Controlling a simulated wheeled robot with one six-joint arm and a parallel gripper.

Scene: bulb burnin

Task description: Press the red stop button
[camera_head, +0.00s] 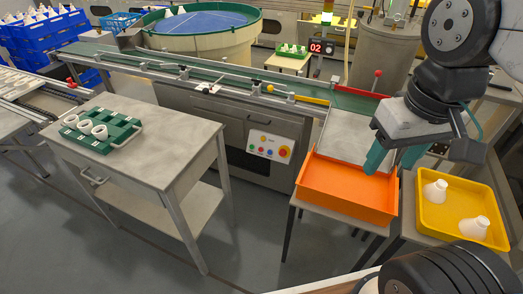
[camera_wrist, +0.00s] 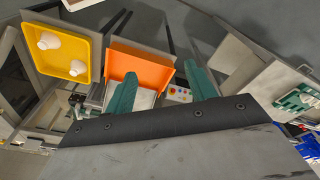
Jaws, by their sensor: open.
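The red stop button (camera_head: 283,152) sits on a yellow surround at the right end of a pale control panel (camera_head: 262,153). The panel is on the front of the grey conveyor cabinet. In the wrist view the red button (camera_wrist: 172,91) shows small on the panel between my gripper's fingers. My gripper (camera_head: 390,163) has green fingers, spread apart with nothing between them. In the head view it is above and to the right of the orange bin, well right of the panel and apart from the button. In the wrist view its fingertips (camera_wrist: 161,74) point up the picture.
An orange bin (camera_head: 346,196) stands on a table right of the panel. A yellow tray (camera_head: 431,225) with two white cones is farther right. A grey table (camera_head: 150,138) with a green rack stands left. Open floor lies between the tables.

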